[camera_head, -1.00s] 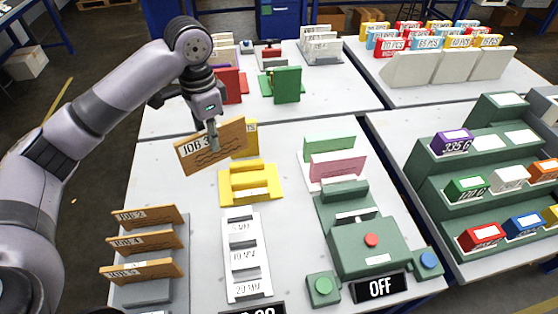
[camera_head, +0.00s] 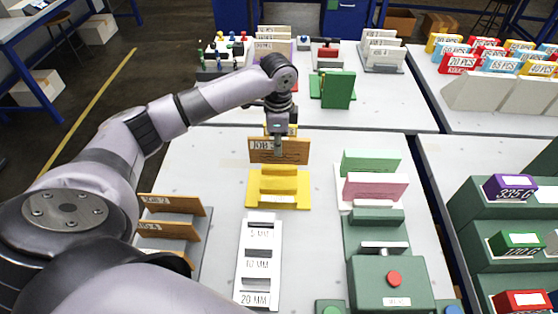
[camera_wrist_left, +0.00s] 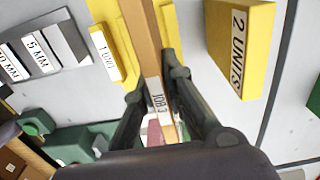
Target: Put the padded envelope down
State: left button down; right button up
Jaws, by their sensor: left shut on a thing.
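The padded envelope (camera_head: 295,150) is a flat orange-brown piece marked JOB 3. My left gripper (camera_head: 278,150) is shut on it from above and holds it upright, nearly level. In the head view it shows just beyond the yellow slotted stand (camera_head: 278,190); I cannot tell whether it touches anything below. In the left wrist view the envelope (camera_wrist_left: 143,30) runs edge-on between the two dark fingers of the left gripper (camera_wrist_left: 155,90). The yellow stand (camera_wrist_left: 120,45) lies to its left there. My right gripper is not in view.
A yellow 2 UNITS block (camera_wrist_left: 240,45) stands close on the envelope's other side. A rack of similar orange-brown pieces (camera_head: 170,225) is at left, a white gauge strip (camera_head: 260,245) in front, and a green machine (camera_head: 390,275) at right. Bare table lies left of the yellow stand.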

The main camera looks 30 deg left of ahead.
aim_at(279, 163)
pick_arm(q)
notch_tip(279, 163, down, 3)
jog(key=shift+f, duration=2.1)
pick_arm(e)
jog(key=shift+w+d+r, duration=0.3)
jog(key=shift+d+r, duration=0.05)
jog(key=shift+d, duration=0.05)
pick_arm(q)
jog(key=shift+p, duration=0.3)
jog(key=c, duration=1.7)
grip_release()
jog(key=shift+f, duration=0.1)
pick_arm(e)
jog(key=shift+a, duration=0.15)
